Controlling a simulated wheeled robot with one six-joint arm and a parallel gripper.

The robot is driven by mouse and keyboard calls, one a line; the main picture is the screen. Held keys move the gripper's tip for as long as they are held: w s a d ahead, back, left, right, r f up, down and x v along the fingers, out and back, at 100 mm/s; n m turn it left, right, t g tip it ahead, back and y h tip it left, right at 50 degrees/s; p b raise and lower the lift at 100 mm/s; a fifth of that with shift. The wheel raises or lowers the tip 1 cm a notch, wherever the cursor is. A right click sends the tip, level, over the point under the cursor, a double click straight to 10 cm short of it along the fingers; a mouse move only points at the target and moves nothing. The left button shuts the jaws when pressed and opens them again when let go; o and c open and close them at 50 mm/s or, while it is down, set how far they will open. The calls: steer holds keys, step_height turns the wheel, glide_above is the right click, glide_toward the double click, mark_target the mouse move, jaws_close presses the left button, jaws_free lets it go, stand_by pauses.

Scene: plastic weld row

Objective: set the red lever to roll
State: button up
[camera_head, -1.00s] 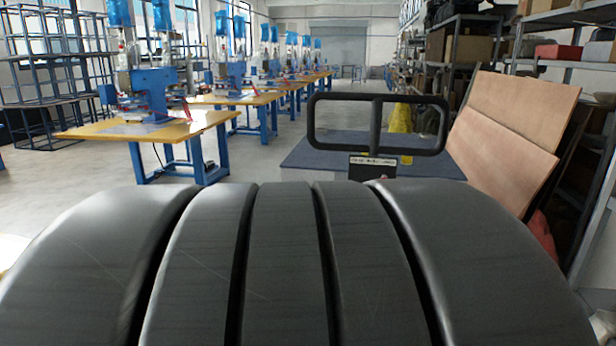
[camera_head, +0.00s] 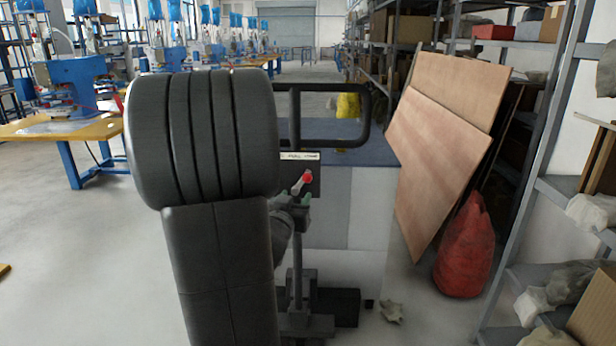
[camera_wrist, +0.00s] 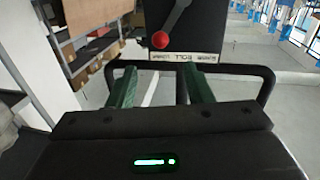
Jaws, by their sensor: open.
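The red lever is a pale arm with a red round knob (camera_head: 308,178) on a dark panel below a handle frame in the head view. It leans up and to the right, its knob near the right end of the white label (camera_head: 299,156). In the wrist view, the picture is upside down: the knob (camera_wrist: 160,40) sits by the label's left word, beside the middle word ROLL (camera_wrist: 184,57). The outer words are too small to read surely. My gripper (camera_wrist: 162,88) is open and empty, its green fingers apart, short of the knob. My arm partly hides the panel's left side.
A black tubular handle (camera_head: 364,120) frames the panel's top. Leaning wooden boards (camera_head: 440,145) and a red sack (camera_head: 465,250) stand to the right, beside shelves. A work table (camera_head: 60,130) with a blue machine stands at left. Open floor lies left.

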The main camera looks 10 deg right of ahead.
mark_target(305, 180)
steer(key=x, duration=1.3)
steer(key=shift+a, duration=0.1)
jaws_close()
